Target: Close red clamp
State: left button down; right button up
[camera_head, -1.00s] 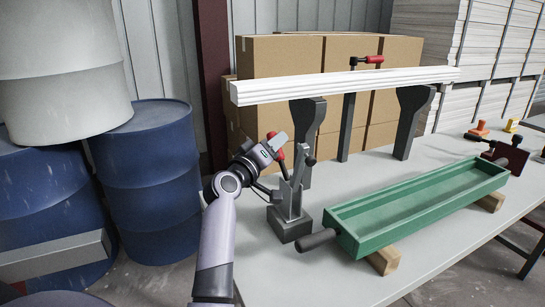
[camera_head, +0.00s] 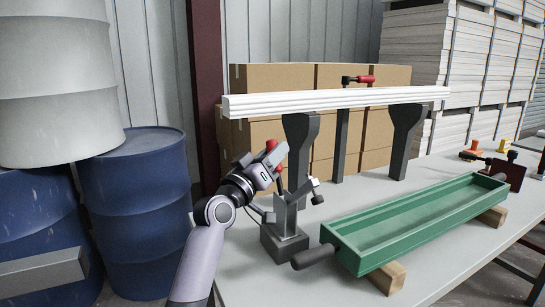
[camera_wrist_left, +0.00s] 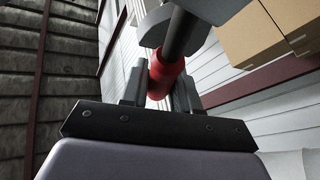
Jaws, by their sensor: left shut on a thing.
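The clamp stands on the table at the front, with a dark block base (camera_head: 284,245) and a grey upright body (camera_head: 287,215). Its short arm with a dark tip (camera_head: 316,197) reaches out to the right. Its red handle (camera_head: 271,147) shows above and below my fingers. My left gripper (camera_head: 266,163) is shut on this handle. In the left wrist view the red grip (camera_wrist_left: 165,75) lies between the fingertips (camera_wrist_left: 158,92), with a dark rod running up from it. My right gripper is not in view.
A green trough (camera_head: 415,220) rests on wooden blocks (camera_head: 387,278) to the right. A long white board (camera_head: 335,100) lies on dark supports (camera_head: 300,140) behind, with another red-handled clamp (camera_head: 365,79) at it. Blue barrels (camera_head: 135,215) stand at left, boxes (camera_head: 255,135) behind.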

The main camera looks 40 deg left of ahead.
pick_arm(q)
jog(key=c, duration=0.9)
grip_release()
jog(key=shift+s, duration=0.1)
jog(key=shift+b+v, duration=0.4)
jog(key=shift+v, duration=3.15)
